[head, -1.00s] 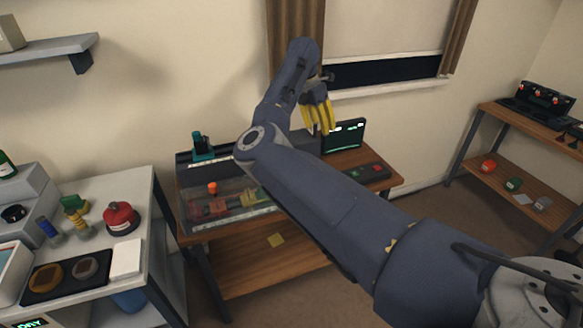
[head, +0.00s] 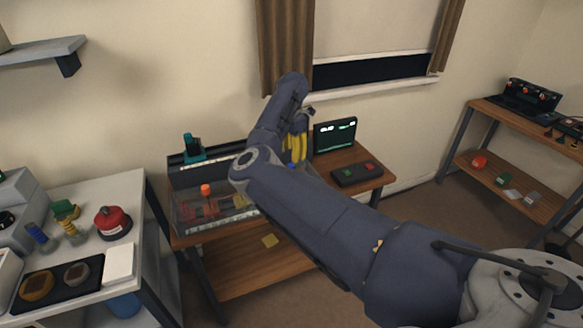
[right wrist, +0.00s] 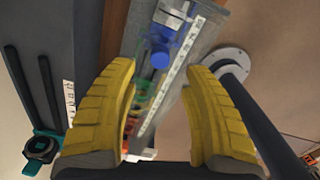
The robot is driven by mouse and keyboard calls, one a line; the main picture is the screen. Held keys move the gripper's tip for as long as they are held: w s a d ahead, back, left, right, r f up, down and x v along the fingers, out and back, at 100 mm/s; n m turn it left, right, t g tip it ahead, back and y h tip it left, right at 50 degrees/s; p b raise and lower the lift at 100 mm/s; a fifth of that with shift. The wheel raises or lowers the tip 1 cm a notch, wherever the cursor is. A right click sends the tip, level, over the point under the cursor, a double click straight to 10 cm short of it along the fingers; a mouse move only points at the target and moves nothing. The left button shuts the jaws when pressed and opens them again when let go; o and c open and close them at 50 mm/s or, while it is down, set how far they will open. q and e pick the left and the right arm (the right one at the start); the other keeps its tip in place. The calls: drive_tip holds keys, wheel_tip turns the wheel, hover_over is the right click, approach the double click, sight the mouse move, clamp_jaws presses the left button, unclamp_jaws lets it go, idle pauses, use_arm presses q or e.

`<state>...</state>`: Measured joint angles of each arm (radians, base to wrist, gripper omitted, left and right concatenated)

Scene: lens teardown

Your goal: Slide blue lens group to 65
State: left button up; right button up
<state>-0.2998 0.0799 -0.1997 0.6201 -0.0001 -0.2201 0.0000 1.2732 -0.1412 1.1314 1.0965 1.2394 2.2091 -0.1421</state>
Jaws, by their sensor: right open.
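My right gripper (head: 296,148) is over the right end of the transparent-sided bench box on the wooden table. In the right wrist view its yellow fingers (right wrist: 162,110) are apart with nothing between them. The blue lens group (right wrist: 160,58) shows in the right wrist view as a blue knob and block beyond the fingertips, beside a white scale strip (right wrist: 170,75) whose marks are too small to read. In the head view only a small blue bit (head: 291,166) shows below the fingers; my arm hides the rest. My left gripper is not in view.
An orange knob (head: 205,189) stands on the box's left part. A teal device (head: 193,146) sits on its back edge. A monitor (head: 335,135) and a button box (head: 357,173) stand right of it. A white table (head: 130,195) holds several parts at left.

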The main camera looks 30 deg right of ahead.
drive_tip(key=shift+f, duration=3.35)
drive_tip(key=shift+c, duration=0.2)
clamp_jaws()
